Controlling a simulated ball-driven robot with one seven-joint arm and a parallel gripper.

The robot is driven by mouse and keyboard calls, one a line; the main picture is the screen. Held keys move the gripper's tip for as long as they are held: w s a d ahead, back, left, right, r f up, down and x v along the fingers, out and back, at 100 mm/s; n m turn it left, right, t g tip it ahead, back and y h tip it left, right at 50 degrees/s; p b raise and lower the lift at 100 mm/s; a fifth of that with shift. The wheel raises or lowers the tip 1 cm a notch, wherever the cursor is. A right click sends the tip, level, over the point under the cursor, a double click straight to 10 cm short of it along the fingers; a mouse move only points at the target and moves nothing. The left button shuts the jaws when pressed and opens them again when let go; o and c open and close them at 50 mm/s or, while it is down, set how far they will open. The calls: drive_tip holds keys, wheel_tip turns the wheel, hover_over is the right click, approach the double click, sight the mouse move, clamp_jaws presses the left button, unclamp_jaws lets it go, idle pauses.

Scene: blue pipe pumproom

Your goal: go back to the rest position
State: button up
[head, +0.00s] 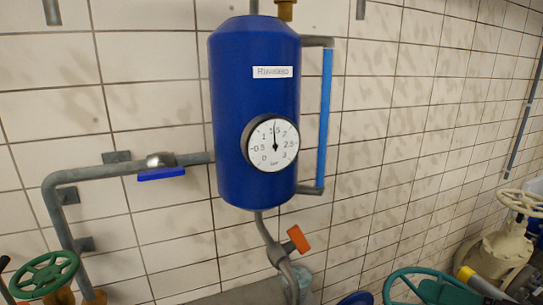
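My gripper is not visible in the head view. A blue cylindrical tank (229,110) with a white label hangs before a tiled wall. A round gauge (271,143) on its front has its needle pointing nearly straight up. A blue-handled valve (161,174) sits on the grey pipe to the left, its handle lying along the pipe. An orange-handled valve (298,239) is on the pipe below the tank, its handle tilted.
A green handwheel (44,274) is at the lower left. A teal handwheel (434,288) and a cream valve with its wheel (505,245) stand at the lower right. A blue sight tube (325,120) runs beside the tank. The tiled wall (410,110) to the right is mostly bare.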

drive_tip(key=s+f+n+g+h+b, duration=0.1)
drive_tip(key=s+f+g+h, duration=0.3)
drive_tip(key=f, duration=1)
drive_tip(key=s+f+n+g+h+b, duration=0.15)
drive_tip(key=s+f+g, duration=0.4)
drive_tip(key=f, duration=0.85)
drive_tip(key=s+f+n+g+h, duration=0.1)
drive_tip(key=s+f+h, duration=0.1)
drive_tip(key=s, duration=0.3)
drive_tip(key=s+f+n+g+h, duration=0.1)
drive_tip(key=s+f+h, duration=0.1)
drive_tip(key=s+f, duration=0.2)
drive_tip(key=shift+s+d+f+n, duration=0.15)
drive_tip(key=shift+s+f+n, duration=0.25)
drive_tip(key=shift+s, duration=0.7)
